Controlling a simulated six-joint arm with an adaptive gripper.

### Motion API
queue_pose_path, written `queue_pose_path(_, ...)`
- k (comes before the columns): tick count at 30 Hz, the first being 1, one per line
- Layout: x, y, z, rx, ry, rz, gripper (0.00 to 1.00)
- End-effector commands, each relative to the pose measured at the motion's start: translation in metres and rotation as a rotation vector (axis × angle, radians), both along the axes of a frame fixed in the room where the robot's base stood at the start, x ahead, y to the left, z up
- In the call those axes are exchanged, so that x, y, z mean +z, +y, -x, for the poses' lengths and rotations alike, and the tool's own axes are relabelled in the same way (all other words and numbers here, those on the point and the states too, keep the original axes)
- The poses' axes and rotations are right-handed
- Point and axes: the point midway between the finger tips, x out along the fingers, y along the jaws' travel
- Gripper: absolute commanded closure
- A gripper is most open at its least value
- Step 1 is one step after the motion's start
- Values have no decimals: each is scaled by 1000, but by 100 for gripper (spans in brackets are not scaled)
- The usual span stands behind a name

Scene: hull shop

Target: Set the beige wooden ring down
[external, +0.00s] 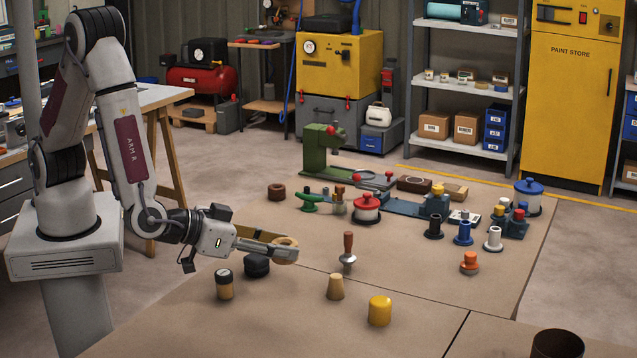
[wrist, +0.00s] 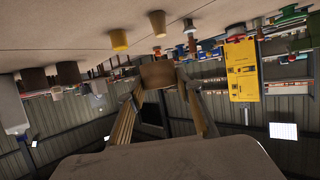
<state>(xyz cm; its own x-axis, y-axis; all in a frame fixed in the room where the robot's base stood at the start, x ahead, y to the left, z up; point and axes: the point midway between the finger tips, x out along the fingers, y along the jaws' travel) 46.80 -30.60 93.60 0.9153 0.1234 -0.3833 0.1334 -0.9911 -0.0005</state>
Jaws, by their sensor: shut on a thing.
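The beige wooden ring (external: 287,241) is held at the end of my gripper (external: 282,251), to the right of the wrist in the external view. In the wrist view the ring (wrist: 158,75) sits between the two fingertips (wrist: 160,85), which close on its sides. The ring appears to be in the air above the brown table (external: 290,310); its exact height is hard to tell. The near finger hides part of it in the external view.
A dark brown ring (external: 276,192) lies behind. The table's front left is clear.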

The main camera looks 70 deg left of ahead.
Motion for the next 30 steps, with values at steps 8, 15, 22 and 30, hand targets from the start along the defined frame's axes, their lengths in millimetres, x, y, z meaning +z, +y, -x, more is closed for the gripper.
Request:
queue_pose_path(8,-18,0,0,0,0,-1,87)
queue_pose_path(15,-19,0,0,-1,0,0,87)
queue_pose_path(22,-21,0,0,0,0,-1,87)
queue_pose_path(30,-41,0,0,-1,1,-3,87)
